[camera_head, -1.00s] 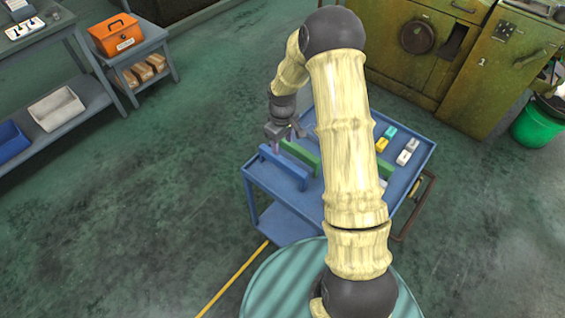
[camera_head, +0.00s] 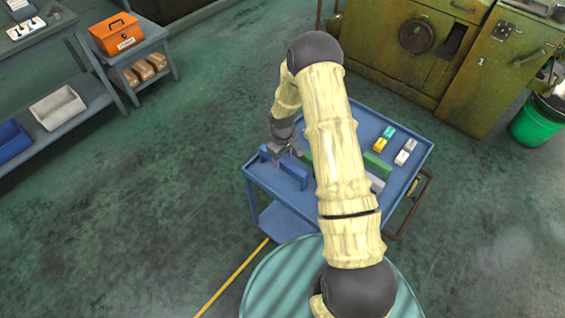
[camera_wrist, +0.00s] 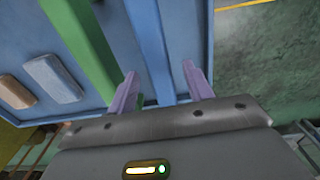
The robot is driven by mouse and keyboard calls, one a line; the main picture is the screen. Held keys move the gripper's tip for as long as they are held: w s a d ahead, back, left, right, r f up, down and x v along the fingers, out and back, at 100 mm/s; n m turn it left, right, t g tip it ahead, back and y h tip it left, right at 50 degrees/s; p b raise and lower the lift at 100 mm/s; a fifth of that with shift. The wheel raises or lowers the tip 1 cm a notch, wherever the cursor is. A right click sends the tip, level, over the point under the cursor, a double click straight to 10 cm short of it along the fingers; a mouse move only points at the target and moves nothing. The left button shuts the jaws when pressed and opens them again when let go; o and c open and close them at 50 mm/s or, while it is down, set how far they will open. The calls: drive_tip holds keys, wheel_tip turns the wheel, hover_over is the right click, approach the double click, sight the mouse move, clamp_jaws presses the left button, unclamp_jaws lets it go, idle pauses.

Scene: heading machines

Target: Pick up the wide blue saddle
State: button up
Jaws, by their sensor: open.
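The wide blue saddle (camera_head: 292,176) is a long blue bar near the left edge of the blue cart top. My gripper (camera_head: 284,157) is at its far part in the head view. In the wrist view the saddle (camera_wrist: 151,40) runs between the two lilac fingers of my open gripper (camera_wrist: 160,80), with a gap on each side. I cannot tell whether the fingers reach down beside it or stay above it. The palm hides the saddle's near end there.
A green bar (camera_wrist: 84,45) lies parallel beside the saddle, close to one finger. Another green bar (camera_head: 376,165) and several small blocks (camera_head: 402,157) are farther right on the cart (camera_head: 262,188). A green machine (camera_head: 400,45) stands behind. Open floor lies left.

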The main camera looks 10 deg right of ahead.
drive_tip(key=shift+f, duration=1.4)
clamp_jaws()
